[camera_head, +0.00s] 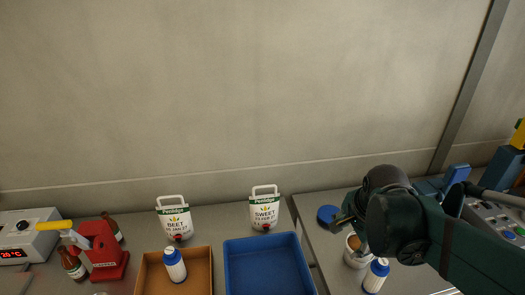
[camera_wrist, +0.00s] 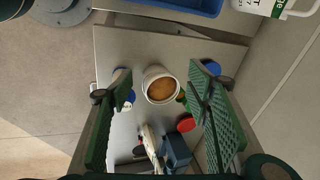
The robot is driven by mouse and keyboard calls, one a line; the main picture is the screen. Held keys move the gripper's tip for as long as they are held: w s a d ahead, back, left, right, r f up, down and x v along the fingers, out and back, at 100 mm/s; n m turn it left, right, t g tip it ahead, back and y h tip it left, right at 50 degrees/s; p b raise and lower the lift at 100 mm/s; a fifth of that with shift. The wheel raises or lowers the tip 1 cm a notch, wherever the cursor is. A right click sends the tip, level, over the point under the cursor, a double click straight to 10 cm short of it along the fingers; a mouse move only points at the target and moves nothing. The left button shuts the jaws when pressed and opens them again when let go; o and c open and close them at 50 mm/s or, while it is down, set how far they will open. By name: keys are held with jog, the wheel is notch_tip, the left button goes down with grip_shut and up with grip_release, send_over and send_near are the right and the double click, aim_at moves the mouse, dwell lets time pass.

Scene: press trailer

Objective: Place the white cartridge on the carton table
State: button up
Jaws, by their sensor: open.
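A white round tub (camera_wrist: 153,73) with a brown filling stands on the right-hand metal table (camera_wrist: 115,50); its rim also shows in the head view (camera_head: 356,259). I cannot tell for sure whether it is the white cartridge. My gripper (camera_wrist: 160,80) is open and empty, its green fingers on either side of the tub in the wrist view. In the head view my gripper (camera_head: 352,226) is above the tub and hides part of it. I cannot tell which table is the carton table; the left-hand table (camera_head: 220,247) bears labelled white jugs.
A white bottle with a blue cap (camera_head: 376,275) stands close to the tub. A blue lid (camera_wrist: 211,67) and a red disc (camera_wrist: 187,124) lie nearby. The left table bears a brown tray (camera_head: 203,268) holding another bottle (camera_head: 174,266), and a blue tray (camera_head: 262,241).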

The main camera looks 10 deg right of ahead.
jog(key=s+a+r+n+t+y, duration=0.1)
jog(key=s+a+r+n+t, duration=0.1)
jog(key=a+r+n, duration=0.4)
jog(key=shift+a+r+n+t, duration=0.15)
jog(key=shift+a+n+t, duration=0.65)
jog(key=shift+a+n, duration=3.25)
